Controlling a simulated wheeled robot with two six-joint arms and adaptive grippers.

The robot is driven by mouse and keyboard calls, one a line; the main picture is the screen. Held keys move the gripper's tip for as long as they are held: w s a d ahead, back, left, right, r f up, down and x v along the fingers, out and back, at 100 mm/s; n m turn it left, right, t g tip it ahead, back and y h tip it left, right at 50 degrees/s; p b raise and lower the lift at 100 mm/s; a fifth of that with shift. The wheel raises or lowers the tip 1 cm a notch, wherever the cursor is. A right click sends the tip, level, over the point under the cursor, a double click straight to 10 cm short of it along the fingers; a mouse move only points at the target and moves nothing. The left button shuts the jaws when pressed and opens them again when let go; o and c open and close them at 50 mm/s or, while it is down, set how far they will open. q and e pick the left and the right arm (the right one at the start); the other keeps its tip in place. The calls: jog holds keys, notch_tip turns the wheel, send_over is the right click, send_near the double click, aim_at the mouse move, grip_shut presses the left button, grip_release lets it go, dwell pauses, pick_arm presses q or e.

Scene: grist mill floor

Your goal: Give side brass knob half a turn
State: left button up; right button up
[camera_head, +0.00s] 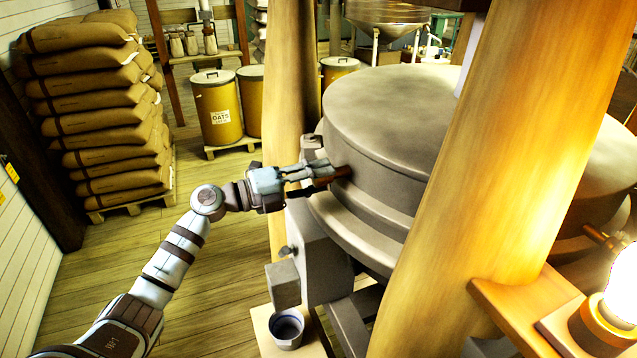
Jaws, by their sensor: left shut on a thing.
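The side brass knob (342,173) shows as a small brown-copper stub on the left flank of the round grey millstone casing (385,125). My left gripper (322,174) reaches in from the left and is shut on the knob. Its fingers lie roughly level, pointing right at the casing, and cover most of the knob. How far the knob is turned cannot be seen. My right gripper is not in view.
A thick wooden post (490,150) stands in front of the casing, and another post (290,80) stands behind my gripper. A small grey bucket (286,328) sits below. Stacked sacks (100,110) and an oats drum (217,108) stand behind. A bright lamp (622,290) is at right.

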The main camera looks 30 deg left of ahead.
pick_arm(q)
jog(key=m+b, duration=0.2)
jog(key=m, duration=0.2)
jog(key=shift+f+m+b, duration=0.15)
jog(key=shift+m+b, duration=0.15)
jog(key=shift+m, duration=0.1)
dwell(0.4)
jog(key=o, duration=1.2)
jog(key=shift+a, duration=0.1)
jog(key=v, duration=1.1)
jog(key=shift+s+a, duration=0.25)
jog(key=shift+s, duration=0.1)
